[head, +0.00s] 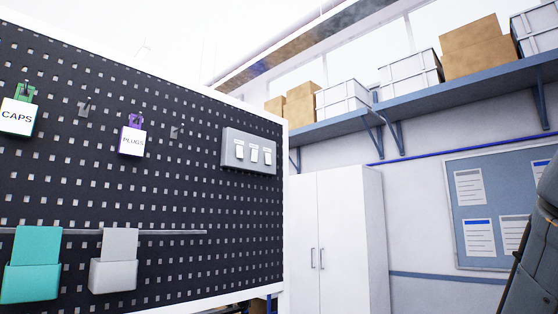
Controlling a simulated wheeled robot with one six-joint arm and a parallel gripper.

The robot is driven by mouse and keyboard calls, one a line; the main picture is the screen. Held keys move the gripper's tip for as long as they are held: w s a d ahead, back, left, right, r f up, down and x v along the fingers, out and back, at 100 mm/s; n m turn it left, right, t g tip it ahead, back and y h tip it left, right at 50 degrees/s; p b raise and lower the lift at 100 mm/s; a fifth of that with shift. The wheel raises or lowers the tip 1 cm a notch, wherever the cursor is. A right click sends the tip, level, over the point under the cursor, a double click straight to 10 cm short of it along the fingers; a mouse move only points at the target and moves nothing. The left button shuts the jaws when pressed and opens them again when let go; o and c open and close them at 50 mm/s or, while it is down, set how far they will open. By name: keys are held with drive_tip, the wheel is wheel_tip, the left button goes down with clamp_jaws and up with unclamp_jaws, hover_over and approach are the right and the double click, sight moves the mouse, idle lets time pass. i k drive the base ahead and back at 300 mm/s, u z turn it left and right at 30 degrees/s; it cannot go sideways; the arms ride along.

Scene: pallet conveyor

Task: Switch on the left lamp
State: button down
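A grey switch panel (249,150) is mounted on the right part of the black pegboard. It carries three white rocker switches in a row: a left switch (239,150), a middle switch (254,153) and a right switch (267,155). Small labels sit above them, too small to read. No lamp can be made out in this view. My gripper is not in view. A dark part at the right edge looks like a piece of my arm, well apart from the panel.
The pegboard (190,210) holds a CAPS tag (17,118), a PLUGS tag (131,142), a teal bin (32,280) and a grey bin (115,273). A white cabinet (340,240) stands behind its right edge. A blue shelf (450,88) with boxes runs above.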

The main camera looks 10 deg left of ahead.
sight(239, 149)
drive_tip(key=z, duration=0.1)
drive_tip(key=i, duration=0.7)
drive_tip(key=u, duration=0.7)
drive_tip(key=i, duration=0.6)
drive_tip(key=u, duration=0.6)
